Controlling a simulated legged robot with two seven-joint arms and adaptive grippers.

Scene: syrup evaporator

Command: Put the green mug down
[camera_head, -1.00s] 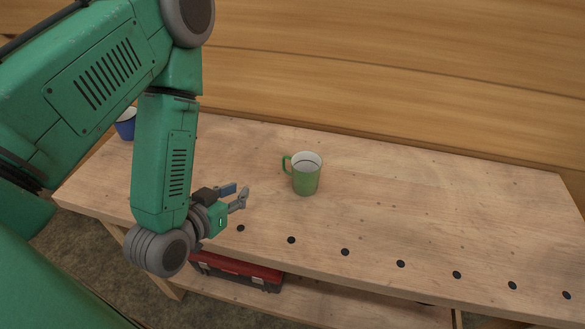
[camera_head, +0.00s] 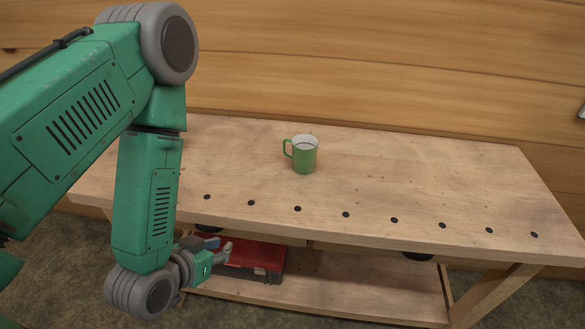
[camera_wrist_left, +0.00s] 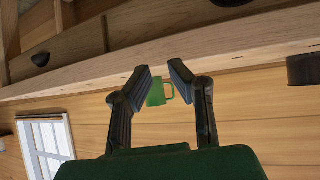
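The green mug (camera_head: 304,157) stands upright on the wooden workbench (camera_head: 400,178), its handle to the left and its pale inside showing from above. My left gripper (camera_head: 221,250) is below and to the left of the mug, in front of the bench edge, apart from the mug. In the left wrist view the mug (camera_wrist_left: 159,92) shows beyond and between the two fingers of my left gripper (camera_wrist_left: 157,72). The fingers are apart with nothing between them. My right gripper is in no view.
A red toolbox (camera_head: 252,258) sits on the lower shelf (camera_head: 350,288), partly behind my left gripper. Dark round holes line the bench's front edge. The benchtop around the mug is clear. A plank wall (camera_head: 400,90) stands behind. A window (camera_wrist_left: 46,147) shows in the left wrist view.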

